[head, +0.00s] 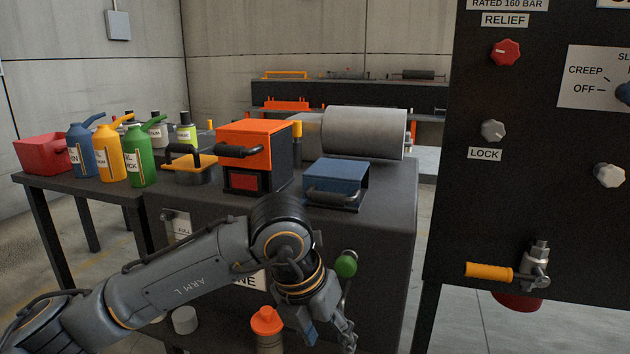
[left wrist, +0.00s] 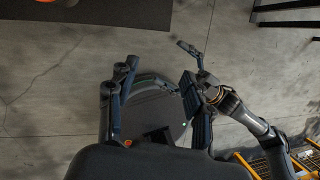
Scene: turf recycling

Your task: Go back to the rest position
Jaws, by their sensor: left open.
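My left gripper (head: 322,328) hangs low in front of the dark workbench, at the bottom middle of the head view, close to a green-knobbed lever (head: 346,265). In the left wrist view my left gripper (left wrist: 158,78) has its two fingers spread wide. Nothing is between them but a view down to my round base and the floor. The other arm of mine shows at the right of the left wrist view, with its right gripper (left wrist: 191,52) partly hidden; its jaw state is unclear. The right gripper does not show in the head view.
The workbench (head: 395,215) carries an orange box (head: 252,145), a blue box (head: 336,180), a grey roller (head: 365,132) and several coloured bottles. An orange-capped bottle (head: 267,325) stands low near my arm. A black control panel (head: 480,230) with an orange handle (head: 488,270) rises at right.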

